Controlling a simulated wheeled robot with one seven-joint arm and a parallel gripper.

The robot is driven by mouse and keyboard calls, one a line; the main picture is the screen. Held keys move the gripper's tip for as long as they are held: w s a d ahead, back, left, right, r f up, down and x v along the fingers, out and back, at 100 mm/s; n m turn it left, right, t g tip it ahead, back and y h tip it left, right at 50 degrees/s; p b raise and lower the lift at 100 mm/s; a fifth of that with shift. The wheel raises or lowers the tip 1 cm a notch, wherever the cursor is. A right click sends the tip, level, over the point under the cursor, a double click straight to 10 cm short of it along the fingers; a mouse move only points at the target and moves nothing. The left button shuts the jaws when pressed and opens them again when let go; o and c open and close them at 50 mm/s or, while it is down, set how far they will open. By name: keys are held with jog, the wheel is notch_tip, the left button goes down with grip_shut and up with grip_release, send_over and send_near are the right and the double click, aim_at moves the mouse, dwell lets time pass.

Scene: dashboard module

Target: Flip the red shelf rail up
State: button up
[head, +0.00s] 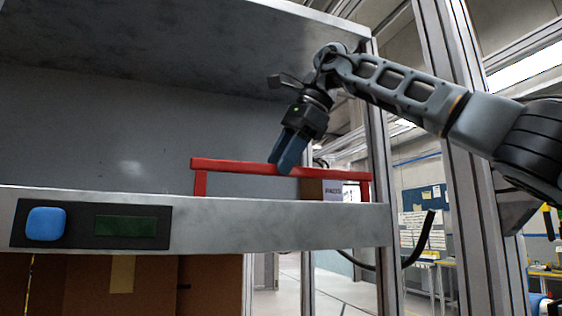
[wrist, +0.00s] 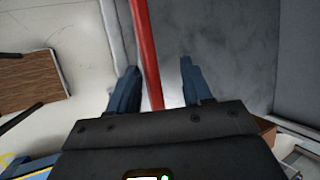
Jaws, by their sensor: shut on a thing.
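The red shelf rail (head: 230,166) stands above the front edge of the shelf (head: 285,222), its long bar level on a short leg at each end. In the wrist view the red rail (wrist: 146,50) runs between the two fingers of my gripper (wrist: 155,90). The gripper is shut on the rail. The fingertips hide a short part of the bar in the head view.
A panel with a blue button (head: 45,224) is on the shelf front at left. A metal upright (head: 380,150) stands right of the rail. Cardboard boxes (head: 150,285) are below.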

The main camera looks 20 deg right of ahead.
jog(key=v, duration=0.7)
jog(key=shift+f, duration=0.15)
dwell(0.3)
